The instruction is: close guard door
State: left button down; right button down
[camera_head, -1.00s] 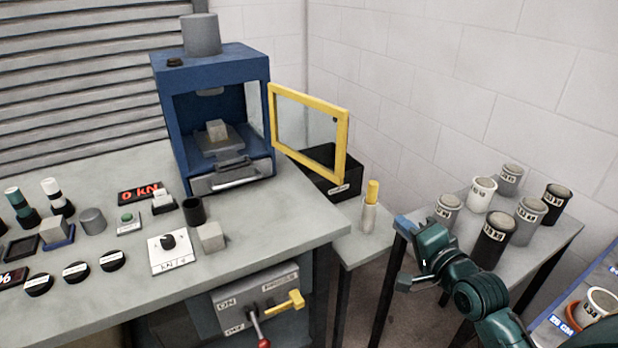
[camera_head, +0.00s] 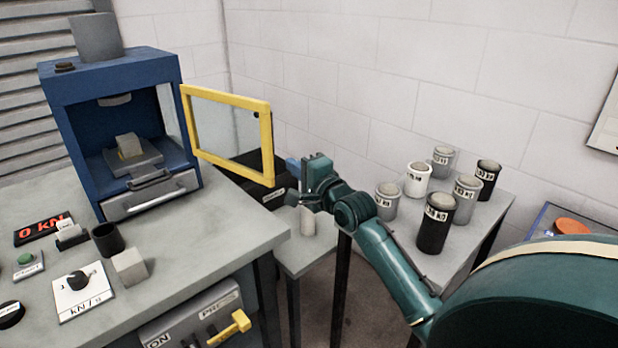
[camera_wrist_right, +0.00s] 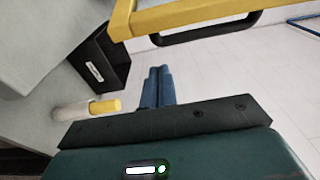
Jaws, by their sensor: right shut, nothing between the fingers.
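The guard door (camera_head: 229,130) is a yellow frame with a clear pane. It stands swung open, out to the right of the blue press (camera_head: 118,120). In the right wrist view the door's yellow frame (camera_wrist_right: 205,15) crosses the top, with a black handle (camera_wrist_right: 207,32) on it. My right gripper (camera_head: 293,165) is just right of and below the door's free edge in the head view. In the wrist view its blue fingers (camera_wrist_right: 158,86) are together, empty, and seem apart from the door. My left gripper is not in view.
A black bin (camera_head: 257,177) sits behind the door's lower edge. Several labelled cylinders stand on the right table (camera_head: 470,232). A small concrete cube (camera_head: 128,145) rests inside the press. A pale bottle with a yellow top (camera_wrist_right: 85,108) is below my gripper.

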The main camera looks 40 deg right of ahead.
jog(key=shift+s+a, duration=0.35)
jog(key=shift+a, duration=0.55)
jog(key=shift+s+a, duration=0.35)
jog(key=shift+a, duration=0.55)
